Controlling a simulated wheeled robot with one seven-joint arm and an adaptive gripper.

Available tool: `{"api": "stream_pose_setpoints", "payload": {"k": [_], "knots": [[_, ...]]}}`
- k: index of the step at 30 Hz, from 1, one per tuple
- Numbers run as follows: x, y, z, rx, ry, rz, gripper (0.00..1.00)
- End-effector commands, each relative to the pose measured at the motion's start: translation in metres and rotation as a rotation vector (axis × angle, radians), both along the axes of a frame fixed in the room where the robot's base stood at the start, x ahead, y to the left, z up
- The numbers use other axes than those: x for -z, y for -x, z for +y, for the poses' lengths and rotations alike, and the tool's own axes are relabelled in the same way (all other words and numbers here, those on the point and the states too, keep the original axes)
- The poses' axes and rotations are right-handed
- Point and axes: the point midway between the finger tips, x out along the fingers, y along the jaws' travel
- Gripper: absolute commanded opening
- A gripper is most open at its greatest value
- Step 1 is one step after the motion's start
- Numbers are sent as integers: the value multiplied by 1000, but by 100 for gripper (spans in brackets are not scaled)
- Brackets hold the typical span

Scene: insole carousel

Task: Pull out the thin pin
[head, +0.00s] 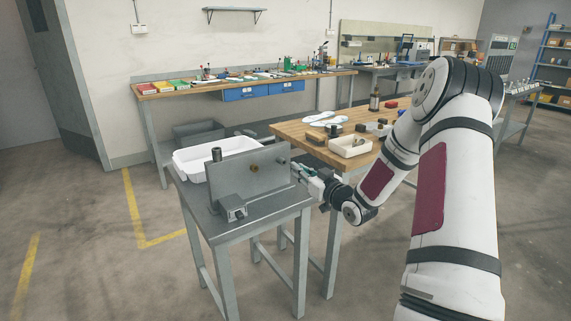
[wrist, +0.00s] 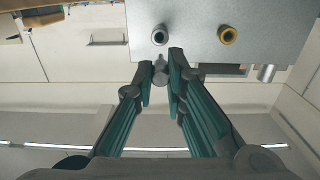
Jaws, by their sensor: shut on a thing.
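A grey upright plate (head: 250,175) stands on a small steel table and also fills the top of the wrist view (wrist: 195,38). A brass-coloured ring (wrist: 228,35) and a grey ring with a dark centre (wrist: 159,35) are set in its face. My gripper (wrist: 161,68) is at the plate's right end in the head view. It is shut on a small grey pin-like piece (wrist: 160,72) between its fingertips. The fingers hide part of this piece, so I cannot tell how far it sits in the plate. In the head view my gripper (head: 304,174) looks small.
The steel table (head: 262,221) also bears a white tray (head: 188,171), a grey block (head: 232,207) in front of the plate and a dark upright cylinder (head: 216,154). A wooden table (head: 291,130) with a white bin (head: 350,149) stands close behind my forearm. Floor at the left is clear.

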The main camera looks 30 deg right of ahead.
Motion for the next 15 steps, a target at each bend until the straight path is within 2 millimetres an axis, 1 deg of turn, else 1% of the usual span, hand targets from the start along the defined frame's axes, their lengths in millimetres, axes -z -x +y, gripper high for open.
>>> {"api": "stream_pose_setpoints", "payload": {"k": [1, 15], "knots": [[-6, 1, 0, 0, 1, 0, 0], [-40, 1, 0, 1, 1, 0, 0]]}}
